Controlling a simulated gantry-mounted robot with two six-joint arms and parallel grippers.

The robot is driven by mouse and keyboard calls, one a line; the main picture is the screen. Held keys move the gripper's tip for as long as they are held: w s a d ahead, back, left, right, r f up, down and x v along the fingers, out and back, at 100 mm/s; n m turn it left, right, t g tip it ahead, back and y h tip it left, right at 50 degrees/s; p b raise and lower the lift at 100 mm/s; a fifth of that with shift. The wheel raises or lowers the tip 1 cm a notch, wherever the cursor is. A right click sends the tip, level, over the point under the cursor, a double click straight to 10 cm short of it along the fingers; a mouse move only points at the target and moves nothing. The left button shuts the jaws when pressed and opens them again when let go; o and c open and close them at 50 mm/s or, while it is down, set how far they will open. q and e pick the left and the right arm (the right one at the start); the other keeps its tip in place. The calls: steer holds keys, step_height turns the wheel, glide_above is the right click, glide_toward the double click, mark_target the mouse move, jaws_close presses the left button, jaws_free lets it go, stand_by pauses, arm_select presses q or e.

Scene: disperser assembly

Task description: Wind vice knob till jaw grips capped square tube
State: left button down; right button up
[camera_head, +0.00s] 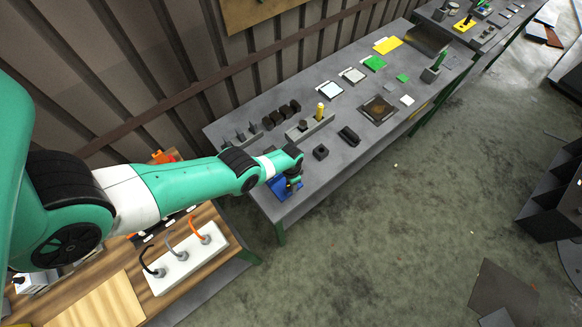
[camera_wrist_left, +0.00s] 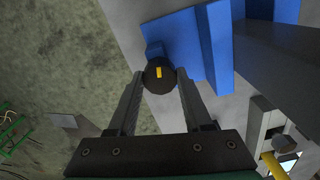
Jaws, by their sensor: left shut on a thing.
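The blue vice (camera_head: 277,189) sits at the near left end of the grey bench, partly covered by my left arm. In the left wrist view, the vice (camera_wrist_left: 185,40) shows an upright blue jaw plate (camera_wrist_left: 217,45) beside a dark grey square-sided bar (camera_wrist_left: 280,60), which looks like the tube; its cap cannot be made out. The round dark knob (camera_wrist_left: 157,78) has a yellow mark on its face. My left gripper (camera_wrist_left: 158,80) is shut on the knob, with one finger on each side. Whether the jaw touches the bar is unclear. My right gripper is out of view.
A fixture with a yellow-topped post (camera_head: 320,111), a black hollow block (camera_head: 320,152) and a black part (camera_head: 349,136) stand farther along the bench. A wooden table with a white cable block (camera_head: 185,262) is at lower left. Open floor lies right of the bench.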

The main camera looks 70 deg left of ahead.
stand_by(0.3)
arm_select(q)
steer(key=shift+c, duration=1.6)
jaws_free()
